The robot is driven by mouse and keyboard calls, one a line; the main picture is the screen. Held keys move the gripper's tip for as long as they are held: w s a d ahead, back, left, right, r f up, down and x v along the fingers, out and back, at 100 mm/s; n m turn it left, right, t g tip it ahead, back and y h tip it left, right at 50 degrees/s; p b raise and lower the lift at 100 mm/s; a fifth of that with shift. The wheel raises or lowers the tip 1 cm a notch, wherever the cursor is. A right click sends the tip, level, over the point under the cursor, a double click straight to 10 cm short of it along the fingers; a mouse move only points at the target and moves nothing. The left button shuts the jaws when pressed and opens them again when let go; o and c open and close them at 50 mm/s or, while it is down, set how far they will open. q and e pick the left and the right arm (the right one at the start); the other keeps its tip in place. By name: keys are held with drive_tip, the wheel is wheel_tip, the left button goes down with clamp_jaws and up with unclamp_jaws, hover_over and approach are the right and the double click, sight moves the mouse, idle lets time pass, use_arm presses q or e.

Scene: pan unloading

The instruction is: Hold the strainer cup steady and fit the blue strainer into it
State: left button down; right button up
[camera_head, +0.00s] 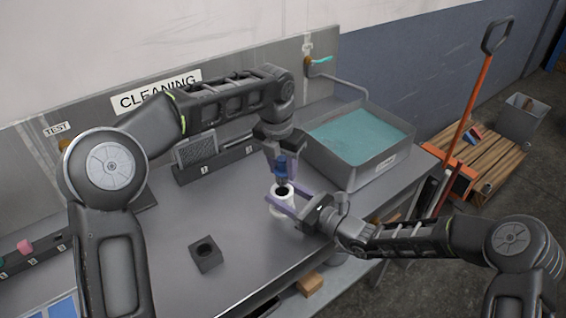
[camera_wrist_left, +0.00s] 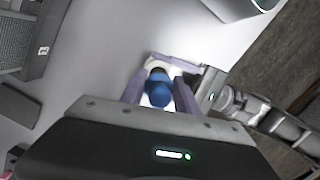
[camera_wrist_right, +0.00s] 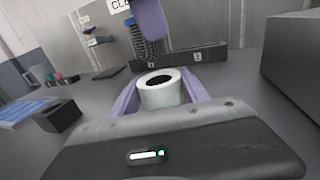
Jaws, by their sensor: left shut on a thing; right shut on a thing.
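The strainer cup (camera_head: 282,207) is a white cylinder with a dark round opening, upright near the table's front right. My right gripper (camera_head: 283,202) is shut around it; in the right wrist view the cup (camera_wrist_right: 160,95) sits between the purple fingers. The blue strainer (camera_head: 281,167) hangs upright from my left gripper (camera_head: 275,158), which is shut on it. The strainer is above the cup's opening, its lower end close to the rim. In the left wrist view the blue top (camera_wrist_left: 158,88) overlaps the cup. In the right wrist view a left finger and the dark ribbed strainer body (camera_wrist_right: 148,50) show above and behind the cup.
A grey basin of teal liquid (camera_head: 357,141) stands at the back right. A dark square block with a hole (camera_head: 206,254) lies on the table to the left. A rack (camera_head: 212,160) stands behind. The table between block and cup is clear.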

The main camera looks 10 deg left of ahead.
sight(283, 181)
use_arm(q)
drive_tip(key=shift+f, duration=0.7)
drive_tip(key=shift+f, duration=1.7)
idle(1.8)
drive_tip(key=shift+r, duration=0.2)
idle(0.5)
drive_tip(key=shift+f, duration=0.15)
drive_tip(key=c, duration=0.8)
unclamp_jaws()
drive_tip(key=shift+f, duration=0.1)
drive_tip(key=shift+c, duration=0.2)
drive_tip(key=r, duration=0.4)
drive_tip(key=s+r, duration=0.1)
drive_tip(key=r, duration=0.7)
drive_tip(key=shift+s+a, duration=0.2)
drive_tip(key=shift+s, duration=0.15)
